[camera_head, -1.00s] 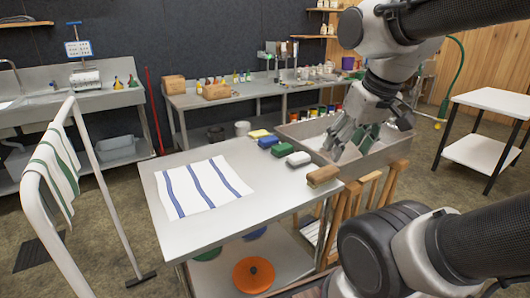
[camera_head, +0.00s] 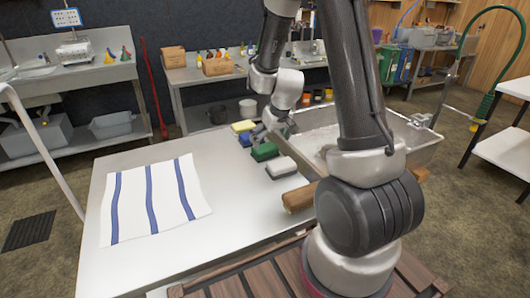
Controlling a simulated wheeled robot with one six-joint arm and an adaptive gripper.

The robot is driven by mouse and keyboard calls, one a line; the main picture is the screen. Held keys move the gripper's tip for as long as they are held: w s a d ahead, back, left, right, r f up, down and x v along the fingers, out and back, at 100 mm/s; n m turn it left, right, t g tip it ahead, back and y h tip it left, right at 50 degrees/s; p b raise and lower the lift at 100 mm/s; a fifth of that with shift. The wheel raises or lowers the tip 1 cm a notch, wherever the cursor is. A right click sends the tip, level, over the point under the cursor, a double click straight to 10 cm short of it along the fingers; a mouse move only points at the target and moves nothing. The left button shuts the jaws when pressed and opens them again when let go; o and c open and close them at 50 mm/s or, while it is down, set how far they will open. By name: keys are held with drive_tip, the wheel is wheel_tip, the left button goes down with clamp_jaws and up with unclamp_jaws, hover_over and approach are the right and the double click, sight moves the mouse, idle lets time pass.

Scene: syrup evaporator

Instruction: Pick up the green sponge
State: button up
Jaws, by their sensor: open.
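The green sponge (camera_head: 264,152) lies on the metal table in a row of blocks, between a blue block and a white one. My gripper (camera_head: 270,134) is open and points down just above and behind the green sponge, near the table's right edge. I cannot tell whether a finger touches the sponge. Nothing shows between the fingers.
A metal basin (camera_head: 409,136) stands right of the row. The table's front is clear.

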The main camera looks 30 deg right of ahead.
sight(265, 147)
drive_tip(key=x, duration=0.6)
drive_tip(key=shift+w+a+f, duration=0.1)
drive_tip(key=shift+w+a, duration=0.05)
drive_tip(key=shift+a, duration=0.1)
drive_tip(key=c, duration=0.8)
